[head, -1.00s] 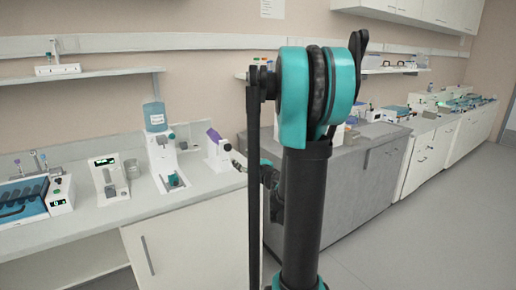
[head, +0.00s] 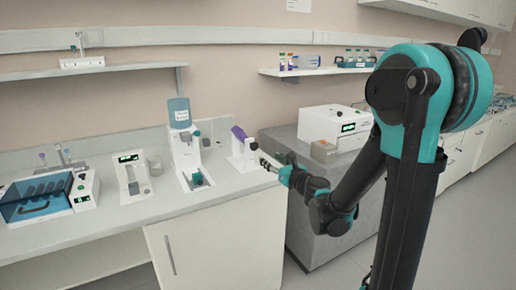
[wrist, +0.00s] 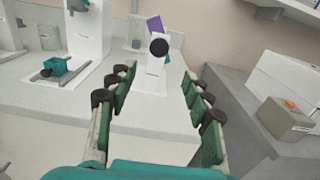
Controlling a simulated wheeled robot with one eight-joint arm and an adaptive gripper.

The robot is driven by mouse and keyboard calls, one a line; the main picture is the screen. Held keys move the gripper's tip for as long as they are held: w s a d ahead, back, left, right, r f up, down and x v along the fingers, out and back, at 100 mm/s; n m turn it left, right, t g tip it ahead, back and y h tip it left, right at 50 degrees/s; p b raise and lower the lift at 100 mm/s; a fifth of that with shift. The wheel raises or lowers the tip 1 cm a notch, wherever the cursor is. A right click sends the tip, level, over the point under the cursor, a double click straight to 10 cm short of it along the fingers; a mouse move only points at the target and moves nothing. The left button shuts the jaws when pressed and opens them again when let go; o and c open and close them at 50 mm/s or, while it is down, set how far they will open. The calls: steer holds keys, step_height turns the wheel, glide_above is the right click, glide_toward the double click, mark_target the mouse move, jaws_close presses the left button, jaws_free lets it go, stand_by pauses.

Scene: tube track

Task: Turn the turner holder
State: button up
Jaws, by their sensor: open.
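The device that looks like the turner holder is a white stand (head: 246,160) with a purple piece (head: 239,133) tilted on top. It stands near the right end of the white counter. In the wrist view the same white stand (wrist: 152,85) shows straight ahead, with a round black knob (wrist: 158,47) facing me and the purple piece behind it. My gripper (head: 268,164) is just right of the stand in the head view. In the wrist view my gripper (wrist: 160,80) is open and empty, with the stand and knob framed between its green-padded fingers. Contact cannot be told.
Left of the stand is a white dispenser with a blue bottle (head: 180,113), then a white device with a display (head: 131,178) and a blue-lidded box (head: 40,196). On the right a grey cabinet (head: 318,215) carries a white machine (head: 334,124).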

mark_target(255, 147)
steer(key=x, duration=1.3)
steer(key=shift+w+a, duration=0.25)
steer(key=shift+a, duration=0.05)
steer(key=shift+c, duration=0.2)
jaws_close()
